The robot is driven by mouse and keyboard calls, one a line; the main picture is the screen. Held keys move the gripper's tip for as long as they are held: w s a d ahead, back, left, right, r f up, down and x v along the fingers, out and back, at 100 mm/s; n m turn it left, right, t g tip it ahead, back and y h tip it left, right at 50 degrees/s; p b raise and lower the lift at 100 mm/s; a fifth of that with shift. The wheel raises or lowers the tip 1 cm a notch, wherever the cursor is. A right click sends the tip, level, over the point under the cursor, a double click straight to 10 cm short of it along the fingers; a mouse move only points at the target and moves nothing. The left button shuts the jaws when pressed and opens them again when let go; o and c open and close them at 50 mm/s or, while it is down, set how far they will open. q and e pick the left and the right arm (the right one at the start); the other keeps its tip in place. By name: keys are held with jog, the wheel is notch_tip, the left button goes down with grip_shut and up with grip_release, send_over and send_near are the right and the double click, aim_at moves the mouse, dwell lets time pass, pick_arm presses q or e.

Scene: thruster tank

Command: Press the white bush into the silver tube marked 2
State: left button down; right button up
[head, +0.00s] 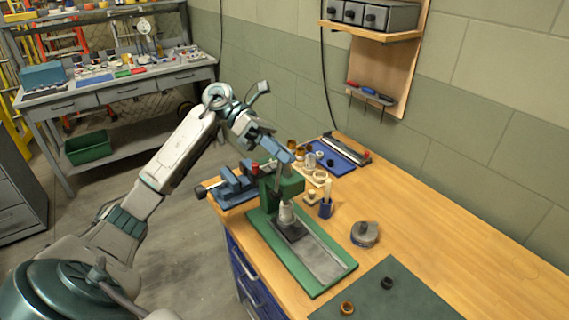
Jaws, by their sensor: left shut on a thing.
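A green arbor press (283,187) stands on a green base plate (335,279) at the near left of the bench. A pale silver tube (287,218) stands upright on the press's grey bed, below the ram. I cannot read a number on it, and I cannot tell the white bush apart from it at this size. My left gripper (287,154) is at the top of the press, shut at the upper end of the grey bar (284,172), which seems to be part of the press; its fingers hide what they grip. My right gripper is out of view.
A dark mat (387,301) holds a brown ring (346,308) and a black ring (387,283). The bench's right side is clear.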

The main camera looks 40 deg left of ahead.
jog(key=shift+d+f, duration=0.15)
pick_arm(q)
jog(key=c, duration=1.2)
grip_release()
jog(key=shift+a, duration=0.1)
jog(key=shift+c, duration=0.2)
jog(key=shift+o, duration=0.2)
jog(key=shift+a+r+b, duration=0.1)
jog(key=shift+a+b, duration=0.3)
jog(key=shift+a, duration=0.1)
jog(key=b+v, duration=0.3)
jog(key=v, duration=0.7)
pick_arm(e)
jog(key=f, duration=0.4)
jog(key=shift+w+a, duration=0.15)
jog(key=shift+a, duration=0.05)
pick_arm(q)
jog(key=shift+w, duration=0.1)
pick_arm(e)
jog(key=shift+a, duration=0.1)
